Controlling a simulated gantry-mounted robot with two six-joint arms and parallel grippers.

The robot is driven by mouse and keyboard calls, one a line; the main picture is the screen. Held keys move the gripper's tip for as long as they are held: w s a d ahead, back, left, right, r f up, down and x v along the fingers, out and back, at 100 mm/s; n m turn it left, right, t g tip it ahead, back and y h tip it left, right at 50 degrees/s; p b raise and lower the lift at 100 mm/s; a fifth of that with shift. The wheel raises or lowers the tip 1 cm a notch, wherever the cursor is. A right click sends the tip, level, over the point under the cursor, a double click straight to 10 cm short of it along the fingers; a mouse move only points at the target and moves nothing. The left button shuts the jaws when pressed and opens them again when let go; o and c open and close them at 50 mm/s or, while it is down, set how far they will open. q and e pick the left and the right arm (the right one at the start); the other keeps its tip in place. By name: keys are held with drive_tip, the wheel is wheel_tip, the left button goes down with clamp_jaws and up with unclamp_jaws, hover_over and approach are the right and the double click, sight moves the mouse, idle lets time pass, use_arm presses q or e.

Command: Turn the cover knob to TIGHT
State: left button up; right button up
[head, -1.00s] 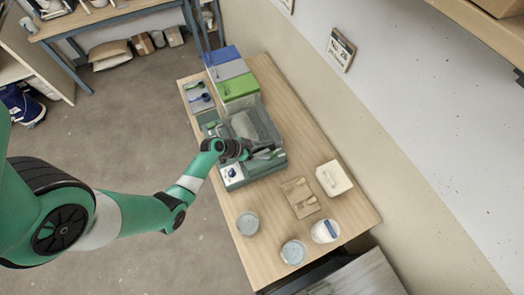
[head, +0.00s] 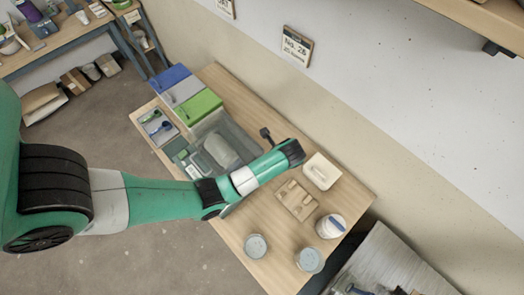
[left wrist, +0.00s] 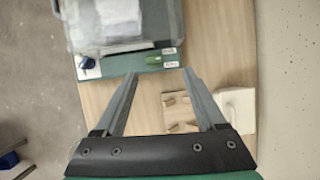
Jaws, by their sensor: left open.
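A green machine with a clear, whitish cover (head: 222,148) stands on the table; my left arm hides its front edge in the head view. In the left wrist view the machine's front (left wrist: 128,66) is at the top. A blue knob (left wrist: 87,63) sits on a white plate at its left front corner. Its setting is too small to read. A green part (left wrist: 153,60) lies between two small labels at the right. My left gripper (left wrist: 158,72) is open and empty, just in front of the machine and right of the knob, apart from it. My right gripper is not in view.
A wooden holder (head: 297,201) and a cream block (head: 320,171) are near the wall side. A white tub (head: 330,226) and two grey tubs, one (head: 309,260) and another (head: 255,247), stand at the front. Blue and green-lidded boxes (head: 200,107) stand behind the machine.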

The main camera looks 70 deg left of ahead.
use_arm(q)
drive_tip(key=b+x, duration=0.1)
drive_tip(key=x, duration=0.2)
drive_tip(key=d+x, duration=0.1)
drive_tip(key=x, duration=0.3)
drive_tip(key=s+b+x, duration=0.1)
drive_tip(key=x, duration=0.3)
drive_tip(key=shift+d+f+b, duration=0.2)
drive_tip(key=shift+f+b, duration=0.1)
drive_tip(key=shift+f, duration=0.1)
clamp_jaws()
